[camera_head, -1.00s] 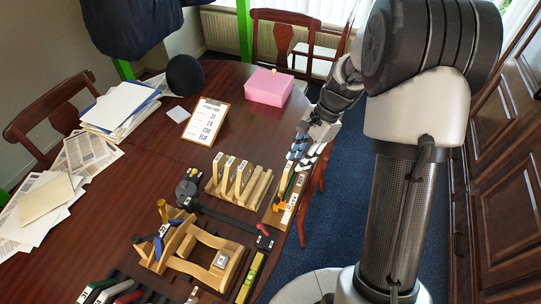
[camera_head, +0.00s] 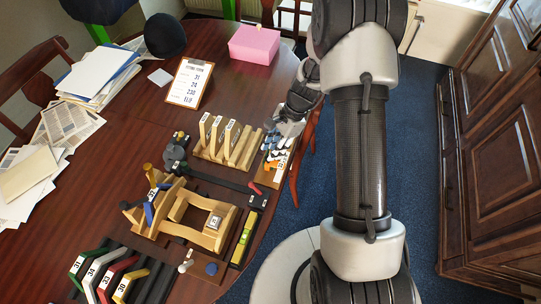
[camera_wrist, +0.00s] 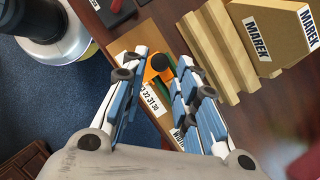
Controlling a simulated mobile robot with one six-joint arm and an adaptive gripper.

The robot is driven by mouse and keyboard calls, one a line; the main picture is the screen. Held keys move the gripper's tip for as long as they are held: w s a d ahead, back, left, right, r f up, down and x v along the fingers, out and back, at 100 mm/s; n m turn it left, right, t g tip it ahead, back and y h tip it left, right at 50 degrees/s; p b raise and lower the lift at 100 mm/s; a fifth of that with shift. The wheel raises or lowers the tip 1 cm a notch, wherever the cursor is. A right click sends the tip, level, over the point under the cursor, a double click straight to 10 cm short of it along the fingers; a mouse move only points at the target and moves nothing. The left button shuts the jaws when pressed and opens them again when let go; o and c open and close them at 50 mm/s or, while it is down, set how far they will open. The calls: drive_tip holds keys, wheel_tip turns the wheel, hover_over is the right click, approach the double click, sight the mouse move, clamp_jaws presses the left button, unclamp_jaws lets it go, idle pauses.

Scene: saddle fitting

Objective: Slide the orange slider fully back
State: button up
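The orange slider (camera_head: 273,165) sits on a narrow wooden gauge board (camera_head: 263,181) with a printed number scale, at the right edge of the table. In the wrist view the orange slider (camera_wrist: 158,67) with its dark round knob lies between my fingertips, partly hidden by them. My gripper (camera_head: 276,143) is over the far part of the board. In the wrist view my gripper (camera_wrist: 153,72) is open, with one blue-padded finger on each side of the slider. I cannot tell whether either finger touches it.
A wooden rack with upright labelled blocks (camera_head: 228,143) stands just left of the board. A wooden saddle frame (camera_head: 167,225), a yellow level (camera_head: 244,238) and a black bar with a red lever (camera_head: 256,196) are nearby. A pink box (camera_head: 254,45) and clipboard (camera_head: 190,82) stand farther back.

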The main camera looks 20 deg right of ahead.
sight(275, 163)
drive_tip(key=shift+b+x, duration=0.3)
drive_tip(key=shift+x, duration=1.15)
drive_tip(key=shift+c, duration=0.3)
clamp_jaws()
